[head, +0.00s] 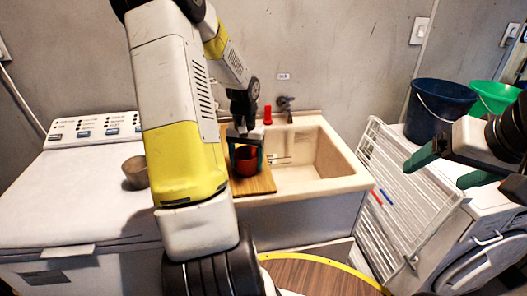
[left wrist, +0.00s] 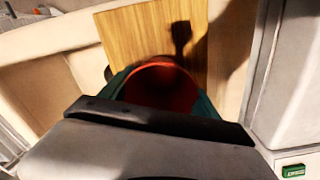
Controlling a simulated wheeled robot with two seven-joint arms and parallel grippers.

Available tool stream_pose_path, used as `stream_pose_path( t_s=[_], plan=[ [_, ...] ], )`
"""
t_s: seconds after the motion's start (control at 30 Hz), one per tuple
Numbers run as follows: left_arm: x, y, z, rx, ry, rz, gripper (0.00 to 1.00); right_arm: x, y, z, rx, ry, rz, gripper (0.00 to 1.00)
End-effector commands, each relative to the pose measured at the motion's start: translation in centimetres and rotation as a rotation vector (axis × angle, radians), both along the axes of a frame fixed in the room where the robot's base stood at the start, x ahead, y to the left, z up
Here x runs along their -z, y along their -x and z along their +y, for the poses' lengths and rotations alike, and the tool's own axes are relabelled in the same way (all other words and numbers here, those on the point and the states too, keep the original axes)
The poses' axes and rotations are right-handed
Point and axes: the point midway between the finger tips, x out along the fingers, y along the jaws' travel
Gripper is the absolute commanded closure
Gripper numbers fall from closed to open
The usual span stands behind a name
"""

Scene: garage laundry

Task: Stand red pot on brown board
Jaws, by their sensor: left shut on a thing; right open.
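The red pot (head: 246,159) is between the fingers of my left gripper (head: 246,150), which is shut on it. In the left wrist view the pot (left wrist: 160,86) shows its open round mouth, with a green finger on each side. The brown board (head: 256,184) lies at the left part of the sink; the left wrist view shows its bare wood (left wrist: 140,35). The pot appears over the board; I cannot tell whether its base touches it. My right gripper (head: 450,165) is open and empty at the right, in front of the drying rack and buckets.
The beige sink (head: 345,182) has a dark tap (head: 286,106) and a small red object (head: 267,115) at its back. A grey-brown cup (head: 135,171) stands on the white washer at left. A white rack (head: 400,200) leans at right, near blue (head: 437,105) and green (head: 492,95) buckets.

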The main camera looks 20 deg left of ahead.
Motion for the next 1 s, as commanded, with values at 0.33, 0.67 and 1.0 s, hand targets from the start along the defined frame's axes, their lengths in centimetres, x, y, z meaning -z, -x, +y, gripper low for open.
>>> stream_pose_path(
  t_s=[0.33,0.67,1.0],
  plan=[
    [0.3,0.0,0.0,-0.001,0.000,0.001,0.08,0.0,0.0,0.0,0.000,0.000,0.000,0.18],
    [0.1,0.0,0.0,-0.001,0.000,0.000,0.08,0.0,0.0,0.0,0.000,0.000,0.000,0.18],
    [-5.2,-0.1,0.1,-0.001,-0.004,-0.005,0.08,0.0,0.0,0.0,0.000,0.000,0.000,0.18]
  ],
)
